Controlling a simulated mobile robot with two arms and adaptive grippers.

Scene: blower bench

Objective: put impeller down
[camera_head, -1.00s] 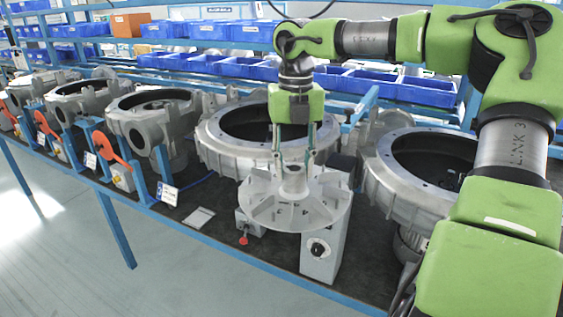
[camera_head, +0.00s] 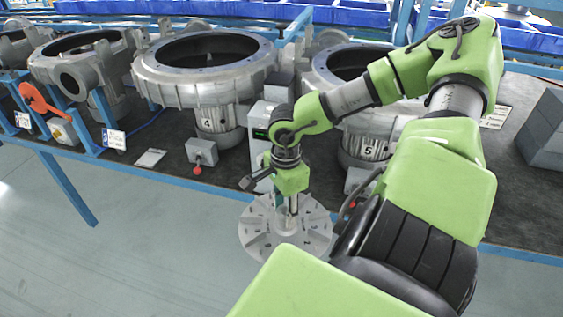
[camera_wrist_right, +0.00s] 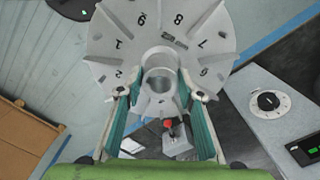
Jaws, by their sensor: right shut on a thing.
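The impeller (camera_head: 256,228) is a light grey disc with radial vanes and a central hub. In the head view it hangs in front of the bench's front edge, with floor behind it. My right gripper (camera_head: 286,208) points down and is shut on the impeller's hub. In the wrist view the two fingers of my right gripper (camera_wrist_right: 158,82) sit on either side of the hub, and the numbered impeller (camera_wrist_right: 205,28) fills the top. My left gripper is not in view.
The bench (camera_head: 222,172) carries large grey blower housings (camera_head: 205,88), including those marked 4 and 5. A small box with a red knob (camera_head: 201,152) stands near its edge. A control box with a dial (camera_wrist_right: 270,105) and a brown box (camera_wrist_right: 25,150) show in the wrist view.

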